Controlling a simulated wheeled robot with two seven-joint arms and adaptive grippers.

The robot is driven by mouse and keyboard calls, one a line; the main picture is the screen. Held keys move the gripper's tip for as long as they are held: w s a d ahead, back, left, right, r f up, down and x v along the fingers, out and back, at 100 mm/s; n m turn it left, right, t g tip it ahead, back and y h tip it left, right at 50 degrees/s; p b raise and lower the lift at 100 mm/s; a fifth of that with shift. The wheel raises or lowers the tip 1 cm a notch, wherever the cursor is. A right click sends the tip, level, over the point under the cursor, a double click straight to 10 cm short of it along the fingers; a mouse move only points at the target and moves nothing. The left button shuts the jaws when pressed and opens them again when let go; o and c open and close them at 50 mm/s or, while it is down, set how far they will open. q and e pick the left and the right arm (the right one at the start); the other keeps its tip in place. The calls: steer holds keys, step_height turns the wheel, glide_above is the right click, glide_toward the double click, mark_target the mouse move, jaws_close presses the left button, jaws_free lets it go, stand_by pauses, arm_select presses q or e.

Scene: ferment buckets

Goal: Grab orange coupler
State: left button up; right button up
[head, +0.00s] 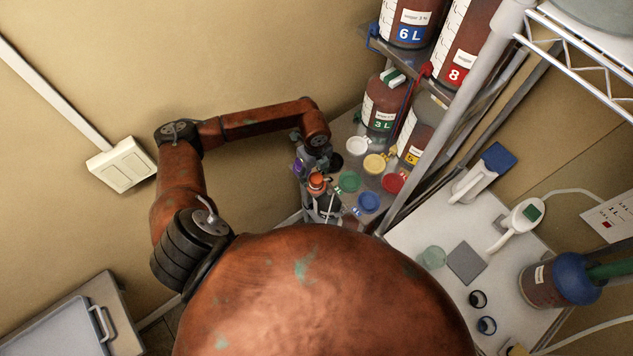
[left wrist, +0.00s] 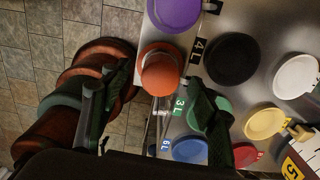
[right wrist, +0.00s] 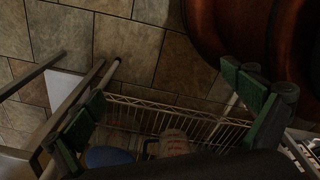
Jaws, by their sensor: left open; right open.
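The orange coupler (left wrist: 160,72) stands near the edge of the metal shelf, between the two open fingers of my left gripper (left wrist: 150,100) in the left wrist view. I cannot tell whether either finger touches it. In the head view the orange coupler (head: 317,182) shows just below my left gripper (head: 318,190), partly hidden by it. My right gripper (right wrist: 165,125) is open and empty in the right wrist view, over a wire basket and the tiled floor.
Coloured lids lie beside the coupler: purple (left wrist: 174,14), black (left wrist: 234,60), green (head: 349,181), blue (head: 368,202), yellow (head: 374,164), red (head: 393,183) and white (head: 357,146). Labelled bottles (head: 382,105) stand behind. A rack post (head: 450,95) rises at the right. A white bench (head: 430,225) holds instruments.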

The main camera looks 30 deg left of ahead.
mark_target(316, 177)
arm_select(q)
step_height(316, 177, down, 3)
steer(key=shift+d+f+b, duration=0.1)
steer(key=shift+f+b, duration=0.1)
steer(key=shift+b, duration=0.6)
steer(key=shift+r, duration=0.1)
arm_select(e)
steer(key=w+f, duration=0.2)
steer(key=shift+w, duration=0.3)
arm_select(q)
steer(key=c, duration=1.4)
arm_select(e)
steer(key=shift+s+d, duration=0.1)
steer(key=shift+s, duration=0.45)
